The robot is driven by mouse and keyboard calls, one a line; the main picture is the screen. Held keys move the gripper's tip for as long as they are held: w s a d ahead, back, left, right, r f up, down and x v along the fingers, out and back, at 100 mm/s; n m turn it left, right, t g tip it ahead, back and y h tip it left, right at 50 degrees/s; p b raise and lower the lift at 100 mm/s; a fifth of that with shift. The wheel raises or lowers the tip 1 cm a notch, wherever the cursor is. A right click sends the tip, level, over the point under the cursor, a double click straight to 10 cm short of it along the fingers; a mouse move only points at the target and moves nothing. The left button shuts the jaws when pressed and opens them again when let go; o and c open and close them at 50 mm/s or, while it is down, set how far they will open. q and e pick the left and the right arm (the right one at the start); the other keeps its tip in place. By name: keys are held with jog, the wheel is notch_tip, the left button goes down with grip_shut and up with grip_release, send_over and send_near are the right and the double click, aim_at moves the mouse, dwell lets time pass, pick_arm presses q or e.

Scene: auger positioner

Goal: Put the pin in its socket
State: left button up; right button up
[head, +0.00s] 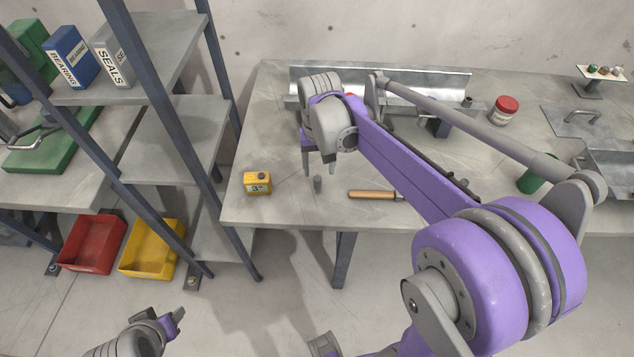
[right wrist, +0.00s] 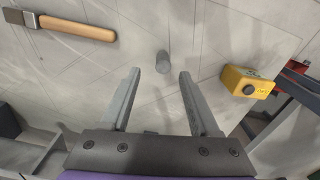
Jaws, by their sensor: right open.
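A small grey cylinder, which looks like the pin (head: 317,184), stands upright on the table near its front edge. It also shows in the right wrist view (right wrist: 162,62), just beyond and between my fingertips. My right gripper (head: 319,168) is open and empty above it, with its fingers pointing down; the two fingers show apart in the right wrist view (right wrist: 159,76). My left gripper (head: 174,320) is low at the bottom left, away from the table, and its jaw opening is not clear. I cannot pick out the socket; my right arm hides part of the table.
A yellow box (head: 257,183) stands left of the pin, and a wooden-handled tool (head: 372,194) lies to its right. A metal tray (head: 440,84) is at the back. A red-lidded jar (head: 503,110) stands farther right. A shelf rack (head: 187,130) stands left of the table.

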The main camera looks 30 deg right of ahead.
aim_at(318, 178)
jog(key=f, duration=0.4)
jog(key=shift+s+a+f, duration=0.1)
jog(key=shift+a+f, duration=0.15)
jog(key=shift+f, duration=0.1)
grip_shut()
